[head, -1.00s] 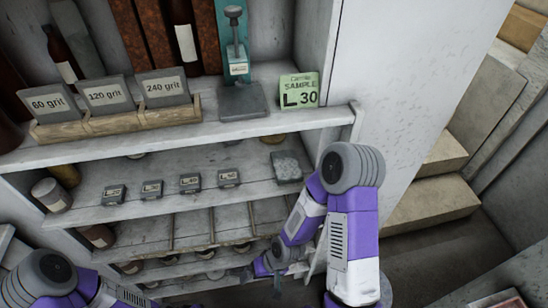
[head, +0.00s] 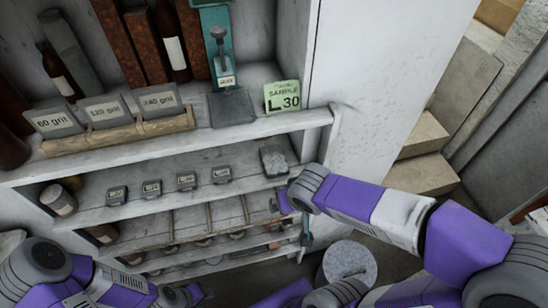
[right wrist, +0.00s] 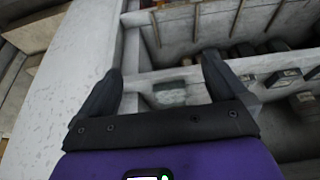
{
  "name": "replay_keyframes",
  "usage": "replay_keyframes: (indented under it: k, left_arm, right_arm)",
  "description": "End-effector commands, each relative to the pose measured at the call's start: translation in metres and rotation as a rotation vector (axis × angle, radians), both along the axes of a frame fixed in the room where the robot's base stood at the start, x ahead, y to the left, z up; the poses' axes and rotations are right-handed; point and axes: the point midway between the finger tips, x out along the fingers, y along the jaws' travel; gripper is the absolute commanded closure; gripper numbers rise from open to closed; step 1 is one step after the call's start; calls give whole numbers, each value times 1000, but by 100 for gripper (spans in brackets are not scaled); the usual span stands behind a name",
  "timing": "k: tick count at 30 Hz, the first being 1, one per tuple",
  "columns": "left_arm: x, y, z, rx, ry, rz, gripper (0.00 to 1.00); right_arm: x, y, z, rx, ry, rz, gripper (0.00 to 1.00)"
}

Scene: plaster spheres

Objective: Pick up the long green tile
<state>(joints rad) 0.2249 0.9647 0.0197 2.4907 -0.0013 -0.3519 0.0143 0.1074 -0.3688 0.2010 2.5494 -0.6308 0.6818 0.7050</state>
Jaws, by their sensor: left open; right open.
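A long teal-green upright slab (head: 214,22) stands on the top shelf, partly hidden by a small post-like metal stand. I cannot tell which one is the long green tile. My right gripper (right wrist: 162,65) is open and empty in the right wrist view, facing the shelves. In the head view it is mostly hidden behind its wrist, below the card. My left gripper (head: 190,294) is open at the bottom left, low in front of the shelves and apart from both.
A wooden rack (head: 118,133) of grit blocks is on the top shelf. Small labelled grey blocks and a speckled grey block (head: 273,160) sit on the shelf below. A white side panel (head: 400,70) bounds the right. A round speckled disc (head: 349,265) is low at the right.

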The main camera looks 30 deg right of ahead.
Motion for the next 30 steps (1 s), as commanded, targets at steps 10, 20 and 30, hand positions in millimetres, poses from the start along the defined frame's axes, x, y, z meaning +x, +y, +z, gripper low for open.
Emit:
replay_keyframes:
  k: [10,20,30]
  left_arm:
    - [0,0,44,0,0,0,57]
    - [0,0,68,0,0,0,57]
    - [0,0,81,0,0,0,57]
  right_arm:
    - [30,-8,5,-4,6,-2,0]
    - [65,-15,1,5,4,2,0]
    - [110,-26,0,4,2,2,0]
